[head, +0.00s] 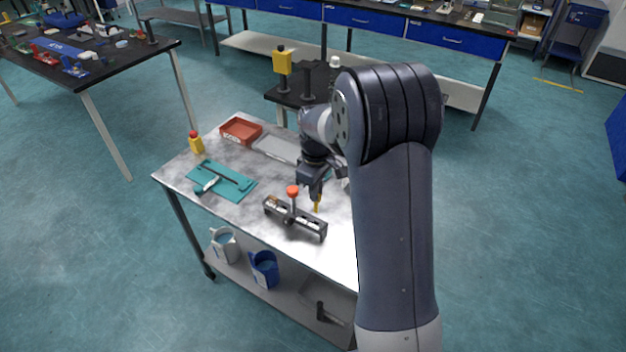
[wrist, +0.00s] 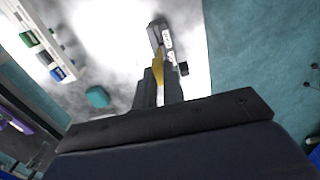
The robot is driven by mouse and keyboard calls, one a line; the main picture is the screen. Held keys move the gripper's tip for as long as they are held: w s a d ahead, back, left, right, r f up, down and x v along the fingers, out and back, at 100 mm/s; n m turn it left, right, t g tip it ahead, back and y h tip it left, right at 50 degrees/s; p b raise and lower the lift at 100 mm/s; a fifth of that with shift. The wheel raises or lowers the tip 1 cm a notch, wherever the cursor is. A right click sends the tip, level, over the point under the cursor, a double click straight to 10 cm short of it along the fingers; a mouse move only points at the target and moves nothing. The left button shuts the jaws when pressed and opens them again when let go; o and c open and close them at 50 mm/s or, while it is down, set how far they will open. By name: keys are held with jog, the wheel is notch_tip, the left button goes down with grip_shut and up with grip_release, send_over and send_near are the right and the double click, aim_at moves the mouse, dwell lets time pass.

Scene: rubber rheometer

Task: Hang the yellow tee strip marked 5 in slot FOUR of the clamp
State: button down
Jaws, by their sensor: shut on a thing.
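My gripper (head: 316,192) is shut on a yellow strip (head: 317,205), which hangs down from the fingers above the table, close behind the clamp. The strip's marking is not readable. In the wrist view the yellow strip (wrist: 158,70) shows between my fingers. The clamp (head: 308,224) is a dark, long fixture with a red-topped knob (head: 292,190) at its middle, standing near the table's front edge. In the wrist view part of the clamp (wrist: 160,35) shows beyond the strip, with pale labels too small to read. I cannot tell whether the strip touches the clamp.
A teal mat (head: 222,183) with a dark tool lies left of the clamp. A yellow bottle with red cap (head: 195,143), a red tray (head: 240,130) and a grey tray (head: 276,149) stand farther back on the table (head: 240,210). The surface between mat and clamp is clear.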

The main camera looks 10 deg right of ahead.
dwell(0.3)
jog(key=shift+f+b, duration=1.4)
jog(key=shift+f, duration=0.6)
jog(key=shift+s+f, duration=0.1)
jog(key=shift+f+b, duration=2)
jog(key=shift+f, duration=0.75)
jog(key=c, duration=1.4)
grip_release()
jog(key=shift+c, duration=0.2)
jog(key=shift+r+p, duration=2.1)
jog(key=shift+r, duration=0.9)
